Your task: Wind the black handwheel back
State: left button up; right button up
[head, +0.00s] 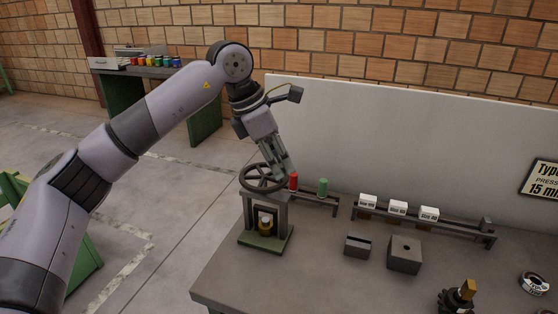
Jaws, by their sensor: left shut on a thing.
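The black handwheel (253,187) lies flat on top of a small grey press frame with a green base (264,240), near the left part of the grey table. A brass-coloured part (265,226) sits inside the frame under the wheel. My left gripper (284,172) reaches down from above and is shut on the wheel's far right rim. Its fingers hide a bit of that rim. My right gripper is not in view.
A red cylinder (293,181) and a green one (323,187) stand close right of the wheel. A rail with white labelled blocks (398,207), grey blocks (404,255) and a black-and-brass part (458,298) lie further right. A pale panel (400,140) stands behind.

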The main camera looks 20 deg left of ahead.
pick_arm(q)
grip_shut()
jog(key=shift+w+d+n+t+b, duration=0.1)
jog(key=shift+w+n+t+b, duration=0.2)
jog(key=shift+n, duration=0.4)
jog(key=shift+w+n, duration=0.1)
jog(key=shift+n, duration=0.3)
jog(key=shift+r, duration=0.1)
jog(key=o, duration=0.6)
grip_release()
